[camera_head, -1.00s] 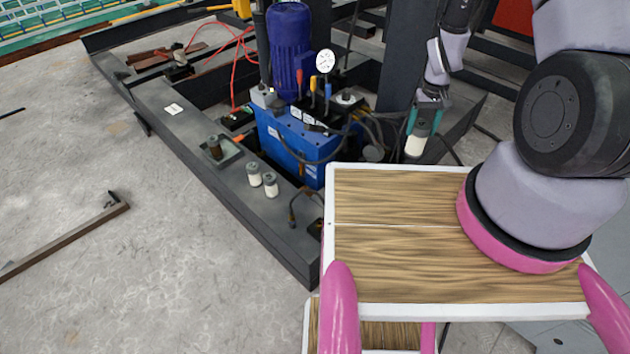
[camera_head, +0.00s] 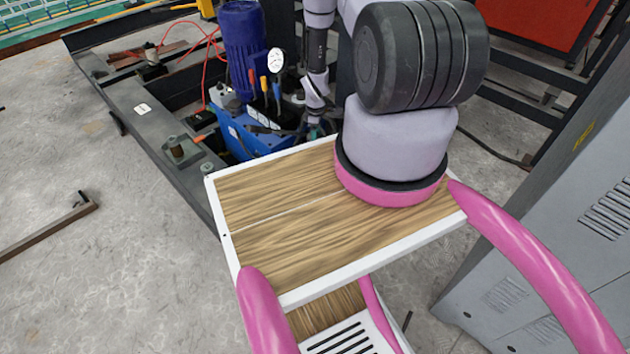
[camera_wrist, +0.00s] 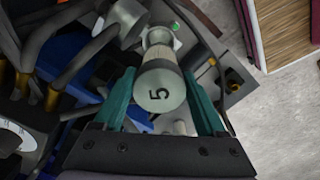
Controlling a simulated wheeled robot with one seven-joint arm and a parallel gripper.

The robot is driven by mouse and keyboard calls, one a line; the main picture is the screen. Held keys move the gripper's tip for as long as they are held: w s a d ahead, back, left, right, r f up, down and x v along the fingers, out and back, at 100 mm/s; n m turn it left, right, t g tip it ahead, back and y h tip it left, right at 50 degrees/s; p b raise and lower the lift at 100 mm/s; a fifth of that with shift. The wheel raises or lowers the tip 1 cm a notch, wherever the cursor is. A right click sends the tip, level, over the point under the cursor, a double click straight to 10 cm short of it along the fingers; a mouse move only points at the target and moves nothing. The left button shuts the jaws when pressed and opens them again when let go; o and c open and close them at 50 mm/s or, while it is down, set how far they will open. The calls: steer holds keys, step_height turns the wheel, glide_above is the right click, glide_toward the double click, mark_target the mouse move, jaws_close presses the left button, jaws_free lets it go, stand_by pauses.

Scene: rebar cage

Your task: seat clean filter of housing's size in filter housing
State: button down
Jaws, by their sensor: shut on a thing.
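My gripper (camera_wrist: 160,78) shows teal fingers in the wrist view, shut on the sides of a pale filter (camera_wrist: 160,91). Its grey end cap faces the camera and bears a black "5". In the head view only a bit of teal of my gripper (camera_head: 314,131) shows beside the blue power unit (camera_head: 240,135); the held filter is hidden there. A grey round-topped cylinder (camera_wrist: 126,17) lies beyond the filter; I cannot tell whether it is the housing. Another filter top (camera_head: 207,168) stands on the dark frame, partly hidden by my body.
A small square tray (camera_head: 184,158) holding a dark cylinder sits on the dark steel frame. Hoses (camera_wrist: 65,62) and brass fittings crowd the left of the wrist view. A grey cabinet (camera_head: 560,240) stands right. Open concrete floor (camera_head: 110,260) lies left.

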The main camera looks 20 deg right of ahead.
steer(key=f, duration=1)
steer(key=shift+d, duration=0.2)
jaws_free()
